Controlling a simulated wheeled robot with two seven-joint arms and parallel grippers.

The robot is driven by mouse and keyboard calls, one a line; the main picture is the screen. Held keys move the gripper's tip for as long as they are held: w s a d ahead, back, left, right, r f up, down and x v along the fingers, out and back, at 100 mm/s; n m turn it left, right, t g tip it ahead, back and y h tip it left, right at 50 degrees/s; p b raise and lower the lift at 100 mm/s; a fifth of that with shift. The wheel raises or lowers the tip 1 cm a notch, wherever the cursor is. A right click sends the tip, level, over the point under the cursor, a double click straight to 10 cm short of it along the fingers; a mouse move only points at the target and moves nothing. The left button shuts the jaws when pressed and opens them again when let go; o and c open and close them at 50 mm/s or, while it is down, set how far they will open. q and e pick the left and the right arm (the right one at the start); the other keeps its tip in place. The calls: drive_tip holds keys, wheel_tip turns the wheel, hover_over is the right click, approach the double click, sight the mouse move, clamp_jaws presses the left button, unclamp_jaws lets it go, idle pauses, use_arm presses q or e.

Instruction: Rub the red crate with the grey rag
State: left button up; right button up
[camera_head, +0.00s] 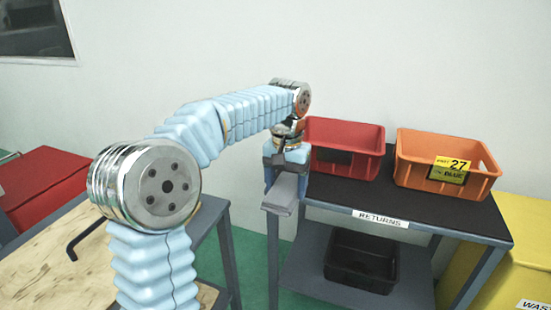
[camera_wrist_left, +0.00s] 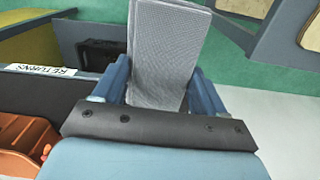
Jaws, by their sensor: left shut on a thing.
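My left gripper (camera_head: 286,182) is shut on the grey rag (camera_head: 281,194), which hangs from the fingers as a folded flat piece. The gripper and rag are at the left end of the returns table, to the left of the red crate (camera_head: 346,144) and apart from its inside. In the left wrist view the rag (camera_wrist_left: 162,50) stands out between the two blue fingers (camera_wrist_left: 160,92). The red crate stands upright at the back left of the table top; its left end is partly hidden by my left wrist. My right gripper is not in view.
An orange crate (camera_head: 415,176) with a yellow label stands right of the red one on the dark table top (camera_head: 345,195). A black bin (camera_head: 360,262) sits on the lower shelf. A wooden bench top (camera_head: 60,265) with a black hex key (camera_head: 82,238) is at left. Yellow bin (camera_head: 515,250) at right.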

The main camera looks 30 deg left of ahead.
use_arm(q)
drive_tip(key=d+f+m, duration=0.1)
drive_tip(key=d+f, duration=0.4)
drive_tip(key=f, duration=0.7)
drive_tip(key=w+d+f+m, duration=0.1)
drive_tip(key=d+f, duration=0.4)
drive_tip(key=f, duration=0.7)
drive_tip(key=shift+d, duration=0.35)
